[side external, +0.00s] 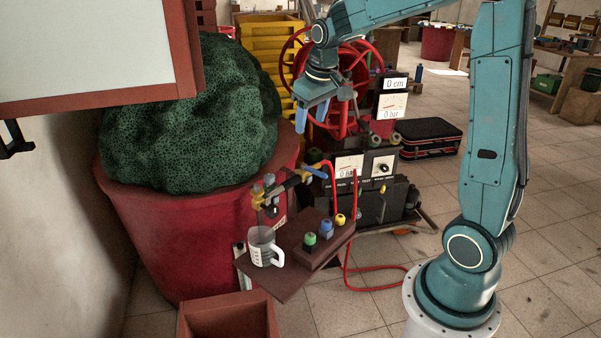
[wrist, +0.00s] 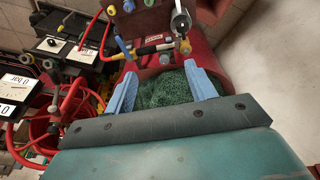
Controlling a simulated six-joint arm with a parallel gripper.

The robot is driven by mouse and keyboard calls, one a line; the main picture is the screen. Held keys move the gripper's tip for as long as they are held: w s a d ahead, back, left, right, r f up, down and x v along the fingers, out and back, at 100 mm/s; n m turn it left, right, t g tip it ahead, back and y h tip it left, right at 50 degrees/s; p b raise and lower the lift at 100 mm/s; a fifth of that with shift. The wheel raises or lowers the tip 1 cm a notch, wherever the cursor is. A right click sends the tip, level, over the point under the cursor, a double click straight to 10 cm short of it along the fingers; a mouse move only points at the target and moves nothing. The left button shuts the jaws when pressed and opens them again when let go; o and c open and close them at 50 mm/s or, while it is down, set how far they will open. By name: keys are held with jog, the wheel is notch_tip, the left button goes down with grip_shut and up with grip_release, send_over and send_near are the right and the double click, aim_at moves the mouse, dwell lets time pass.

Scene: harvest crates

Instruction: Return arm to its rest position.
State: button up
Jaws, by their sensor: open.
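My gripper (side external: 311,114) hangs from my teal arm at the upper middle of the side view, pointing down. Its two blue fingers are apart with nothing between them. In the wrist view my gripper (wrist: 160,70) also shows both blue fingers spread. Behind and between them is the dark green bumpy heap (wrist: 163,90) in the large red tub. In the side view the gripper is in the air to the right of the heap (side external: 190,120), apart from it. It is above the small brown stand (side external: 285,285).
The red tub (side external: 165,240) fills the left. A measuring jug (side external: 265,248) and several small coloured-capped bottles stand on the brown stand. Behind are a red wheel, gauges (side external: 350,165), yellow crates (side external: 265,45) and a black case (side external: 430,132). A framed panel (side external: 90,50) overhangs the upper left.

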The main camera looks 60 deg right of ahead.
jog(key=s+a+r+n+t, duration=0.1)
jog(key=s+a, duration=0.7)
jog(key=s, duration=0.2)
jog(key=s+a+r+n+t+y, duration=0.1)
jog(key=s+a, duration=0.7)
jog(key=s, duration=0.3)
jog(key=shift+s+a+r+t+y, duration=0.2)
jog(key=shift+r+t+y, duration=0.1)
jog(key=shift+r+t, duration=0.1)
